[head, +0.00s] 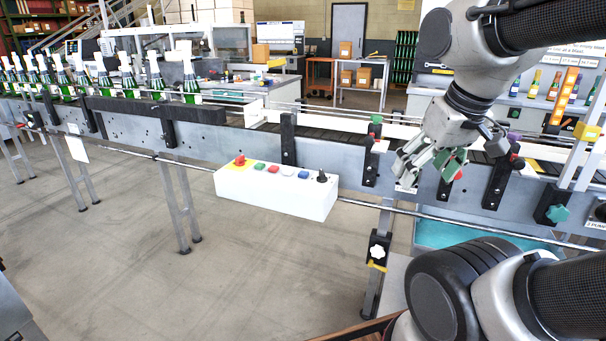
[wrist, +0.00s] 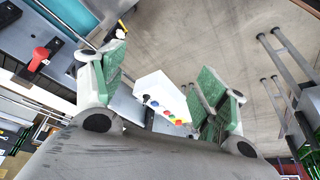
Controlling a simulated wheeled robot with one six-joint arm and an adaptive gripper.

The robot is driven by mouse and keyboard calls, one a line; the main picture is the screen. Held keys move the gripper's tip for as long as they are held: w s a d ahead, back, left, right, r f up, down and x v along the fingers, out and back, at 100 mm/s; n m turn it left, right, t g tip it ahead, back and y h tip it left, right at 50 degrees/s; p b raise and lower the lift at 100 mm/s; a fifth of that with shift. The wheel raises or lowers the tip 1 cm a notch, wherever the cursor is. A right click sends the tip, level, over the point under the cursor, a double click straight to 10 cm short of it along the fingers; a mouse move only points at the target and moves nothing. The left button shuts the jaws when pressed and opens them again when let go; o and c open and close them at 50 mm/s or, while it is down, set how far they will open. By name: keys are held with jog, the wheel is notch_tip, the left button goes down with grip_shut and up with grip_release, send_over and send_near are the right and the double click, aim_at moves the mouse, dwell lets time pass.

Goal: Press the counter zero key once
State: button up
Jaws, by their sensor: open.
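A white control box (head: 275,197) is mounted on the front of the conveyor, left of my gripper in the head view. Its top carries a red mushroom button on yellow (head: 240,160), a green button (head: 260,166), a red button (head: 274,169), a pale button, a blue button (head: 303,174) and a black knob (head: 321,177). No label is legible, so I cannot tell which is the counter zero key. My gripper (head: 431,172) is open and empty, apart from the box. In the wrist view the box (wrist: 152,87) shows between the spread green-padded fingers (wrist: 162,70).
The conveyor (head: 225,145) runs across the view, with foil-topped green bottles (head: 155,75) at its left. Black brackets and a guide rail line its front near my gripper. A green knob (head: 558,214) sits at the right. Open floor (head: 120,250) lies before the conveyor.

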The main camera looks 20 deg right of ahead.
grip_shut()
dwell(1.4)
